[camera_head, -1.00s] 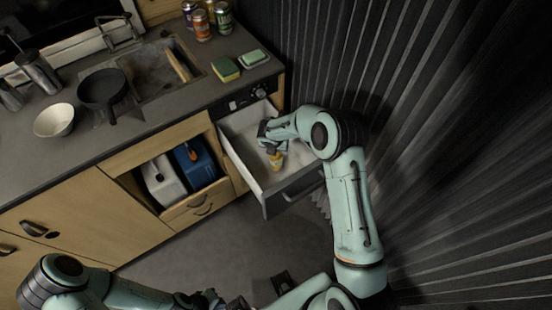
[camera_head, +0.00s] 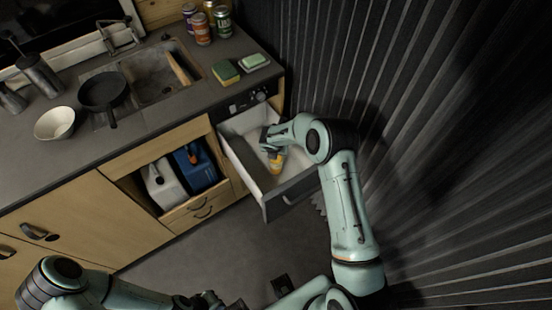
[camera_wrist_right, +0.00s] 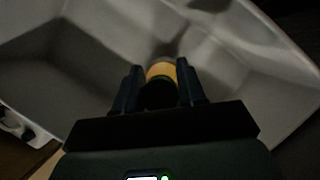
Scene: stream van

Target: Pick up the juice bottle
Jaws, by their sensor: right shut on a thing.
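The juice bottle (camera_head: 276,164) has an orange-yellow body and sits low inside the open drawer, partly covered by my right gripper (camera_head: 271,151). In the right wrist view the bottle (camera_wrist_right: 161,70) stands between the two dark fingers of my right gripper (camera_wrist_right: 161,82), which is shut on it. Its near end is dark and its lower part is hidden. I cannot tell whether it touches the drawer floor. My left gripper (camera_head: 208,301) is at the bottom edge of the head view, far from the drawer; its fingers are too unclear to read.
The white-lined drawer (camera_head: 241,158) has walls close around my right gripper. The counter above holds cans (camera_head: 202,28), a sponge (camera_head: 226,72), a pan (camera_head: 102,90) and a bowl (camera_head: 54,123). A dark corrugated wall (camera_head: 440,120) stands close to my right arm. The floor (camera_head: 200,250) is clear.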

